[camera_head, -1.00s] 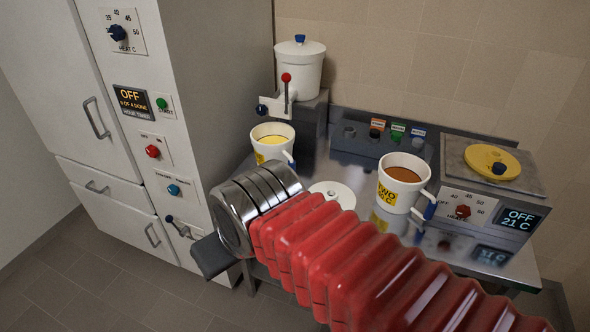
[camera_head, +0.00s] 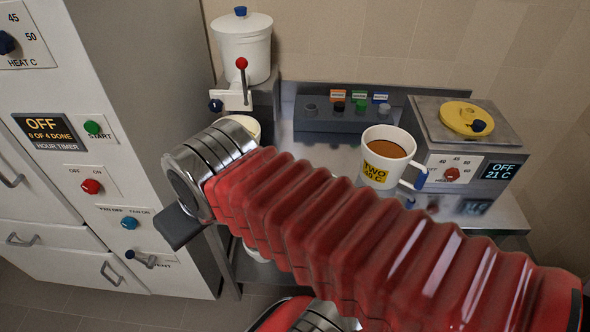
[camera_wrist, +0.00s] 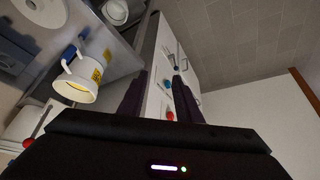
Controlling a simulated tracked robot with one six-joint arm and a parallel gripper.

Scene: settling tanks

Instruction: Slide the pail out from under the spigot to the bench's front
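The white pail stands under the spigot (camera_head: 232,98) of the white lidded tank (camera_head: 243,45). In the head view only a bit of the pail's rim (camera_head: 254,126) shows; my arm hides the rest. In the wrist view the whole pail (camera_wrist: 75,86) shows at left, with its yellow label and handle. My gripper (camera_wrist: 158,88) has two dark fingers spread apart with nothing between them. The pail is beside the left finger in that picture, apparently apart from it. The bench (camera_head: 440,208) is steel; my arm covers much of its front.
A heater box with a yellow lid (camera_head: 466,118) stands farther right. A tall cabinet (camera_head: 150,130) with knobs rises close at left. A white container (camera_wrist: 117,12) shows at the wrist view's top.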

